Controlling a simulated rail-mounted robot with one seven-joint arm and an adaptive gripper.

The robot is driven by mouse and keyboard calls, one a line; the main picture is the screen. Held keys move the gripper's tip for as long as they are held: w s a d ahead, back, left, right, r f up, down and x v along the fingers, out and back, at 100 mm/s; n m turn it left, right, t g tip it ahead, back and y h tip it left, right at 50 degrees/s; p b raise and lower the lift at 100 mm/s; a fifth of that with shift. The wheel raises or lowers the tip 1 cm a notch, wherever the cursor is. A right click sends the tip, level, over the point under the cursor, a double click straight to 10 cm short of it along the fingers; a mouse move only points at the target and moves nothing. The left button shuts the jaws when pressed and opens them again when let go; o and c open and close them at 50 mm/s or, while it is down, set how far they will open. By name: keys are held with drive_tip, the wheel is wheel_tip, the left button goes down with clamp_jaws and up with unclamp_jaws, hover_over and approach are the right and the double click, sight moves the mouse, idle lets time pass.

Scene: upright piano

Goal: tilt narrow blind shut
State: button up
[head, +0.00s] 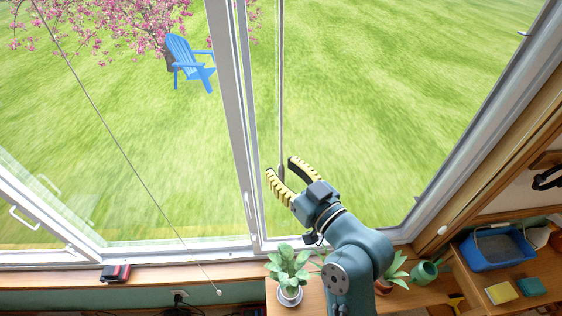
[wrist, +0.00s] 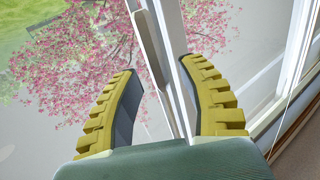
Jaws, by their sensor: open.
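A thin grey wand (head: 282,95) hangs upright in front of the right window pane in the head view. Its thicker lower end comes down at my gripper (head: 280,167). My gripper's two yellow-ribbed fingers are open and spread, one on each side of the wand's lower end in the picture; I cannot tell the depth between them. No contact shows. In the wrist view, my gripper (wrist: 162,65) is open, with a pale upright bar and window frame (wrist: 172,50) seen between the fingers. I cannot clearly pick out the wand there. No blind slats show.
A thin cord (head: 130,165) slants across the left pane to a white knob. A potted plant (head: 289,273) stands below my arm. A green watering can (head: 426,272) and a blue tray (head: 495,249) are at right. A red-black object (head: 115,273) lies on the sill.

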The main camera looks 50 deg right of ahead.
drive_tip(key=shift+w, duration=0.5)
clamp_jaws()
